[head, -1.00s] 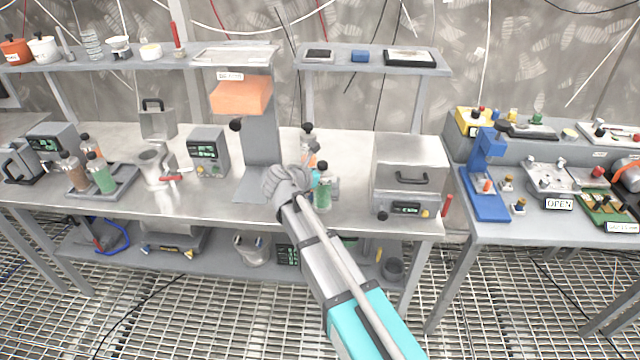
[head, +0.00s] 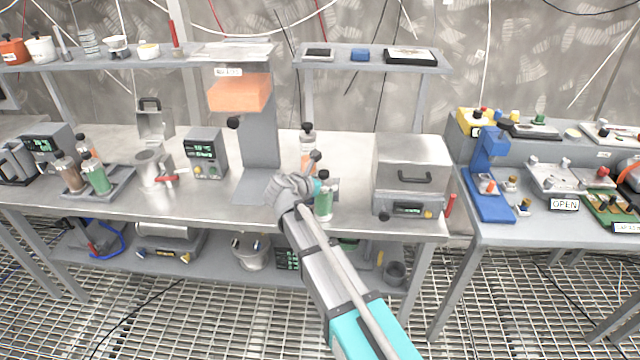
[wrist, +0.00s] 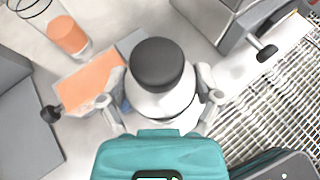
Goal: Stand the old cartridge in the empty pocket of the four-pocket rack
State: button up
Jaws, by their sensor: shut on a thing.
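My gripper (head: 318,178) is shut on a black-capped cartridge with green contents (head: 324,200), over the front of the middle bench. In the wrist view, its black cap (wrist: 157,65) and pale collar sit between the fingers; its lower part is hidden. The rack (head: 120,185) is a grey tray on the left of the bench, well left of my gripper. Several-coloured cartridges stand in it: a brown one (head: 70,174), a green one (head: 97,178) and an orange one (head: 86,147). Its empty pocket is not clearly visible.
An orange-filled clear cartridge (head: 307,155) stands behind my gripper. A grey column with an orange block (head: 240,93) and a metering box (head: 206,152) stand between gripper and rack. A metal cup (head: 150,168) stands beside the rack. A lidded box (head: 410,170) is to the right.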

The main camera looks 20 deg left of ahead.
jog(key=shift+f, duration=0.1)
jog(key=o, duration=1.1)
jog(key=shift+s+r, duration=0.1)
jog(key=shift+r, duration=0.15)
jog(key=p+v, duration=0.5)
jog(key=v, duration=0.6)
jog(key=shift+s, duration=0.35)
jog(key=shift+w+a+r, duration=0.1)
jog(key=shift+a, duration=0.05)
